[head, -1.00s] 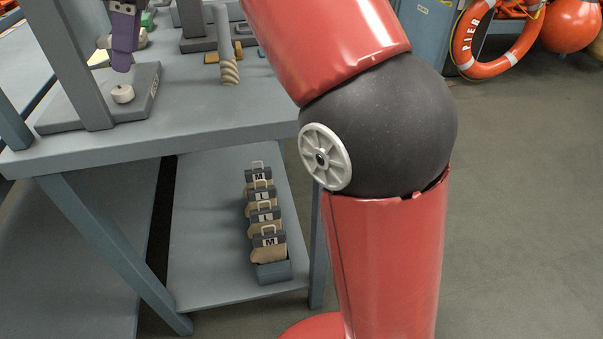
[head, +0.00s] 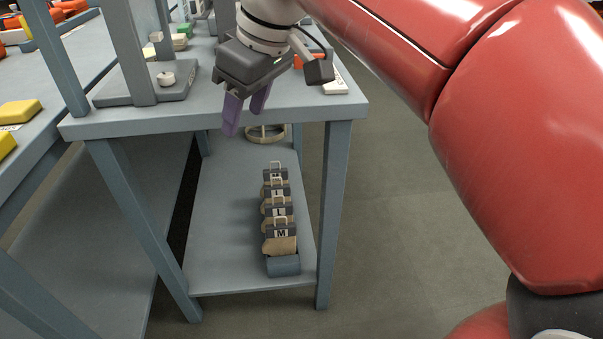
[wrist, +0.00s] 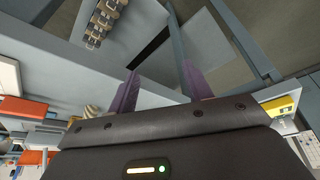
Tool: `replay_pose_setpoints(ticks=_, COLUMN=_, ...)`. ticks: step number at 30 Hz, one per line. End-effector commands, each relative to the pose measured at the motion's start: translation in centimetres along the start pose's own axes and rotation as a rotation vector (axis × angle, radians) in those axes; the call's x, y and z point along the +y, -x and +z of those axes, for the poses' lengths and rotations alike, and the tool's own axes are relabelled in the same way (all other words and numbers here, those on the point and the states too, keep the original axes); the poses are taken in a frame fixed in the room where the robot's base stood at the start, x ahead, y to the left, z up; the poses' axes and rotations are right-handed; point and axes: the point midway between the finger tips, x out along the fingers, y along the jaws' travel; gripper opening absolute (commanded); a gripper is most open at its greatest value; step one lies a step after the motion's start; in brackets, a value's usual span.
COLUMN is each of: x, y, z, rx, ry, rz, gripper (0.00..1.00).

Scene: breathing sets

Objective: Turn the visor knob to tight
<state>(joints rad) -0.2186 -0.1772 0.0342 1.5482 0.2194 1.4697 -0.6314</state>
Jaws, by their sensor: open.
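A small white round knob (head: 166,78) stands on the dark grey base of a stand (head: 120,97) on the bench. I cannot tell whether this is the visor knob, and no marking of its setting is readable. My gripper (head: 244,118) has purple fingers pointing down at the bench's front edge, to the right of the knob and apart from it. The fingers are spread with nothing between them. In the wrist view the fingers (wrist: 160,90) also stand apart, with the bench edge and lower shelf beyond them.
The lower shelf (head: 215,230) holds a row of lettered packs (head: 279,215) in a grey holder and a ring-shaped item (head: 265,134). Yellow blocks (head: 20,111) lie on the left bench. My red arm fills the right. Floor (head: 390,180) right of the bench is clear.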

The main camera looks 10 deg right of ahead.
Motion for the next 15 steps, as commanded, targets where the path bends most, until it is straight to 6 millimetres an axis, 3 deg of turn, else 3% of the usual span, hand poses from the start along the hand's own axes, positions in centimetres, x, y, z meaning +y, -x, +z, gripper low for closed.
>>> replay_pose_setpoints(ticks=9, x=0.5, y=-2.5, z=6.0, rx=0.010, ry=-0.222, rz=0.098, gripper=0.50)
replay_pose_setpoints(ticks=15, x=0.6, y=-3.9, z=8.9, rx=0.019, ry=-0.327, rz=0.145, gripper=0.50)
